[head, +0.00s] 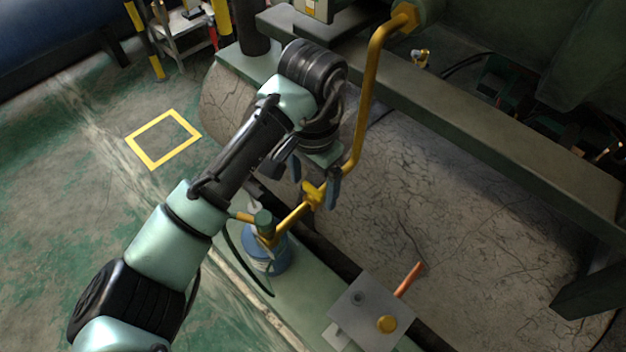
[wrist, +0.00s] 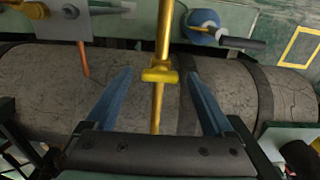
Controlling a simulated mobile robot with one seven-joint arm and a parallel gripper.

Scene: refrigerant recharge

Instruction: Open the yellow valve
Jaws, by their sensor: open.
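The yellow valve (head: 314,194) is a small yellow handle on a thin yellow pipe (head: 366,95). In the wrist view the valve (wrist: 160,75) shows as a short crossbar on the pipe, near the middle of the picture. My gripper (head: 313,180) is open, with its blue fingers on either side of the valve. In the wrist view my gripper (wrist: 160,77) has a clear gap between each fingertip and the crossbar. The fingers look empty. I cannot tell whether the fingertips reach the valve's depth.
A blue canister (head: 270,262) with a green top stands below the pipe's lower end. A grey plate (head: 357,303) with a yellow knob (head: 387,323) and an orange rod (head: 408,279) lie to the right. A cracked grey cylinder (head: 450,215) runs behind. A grey-green beam (head: 500,125) crosses above.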

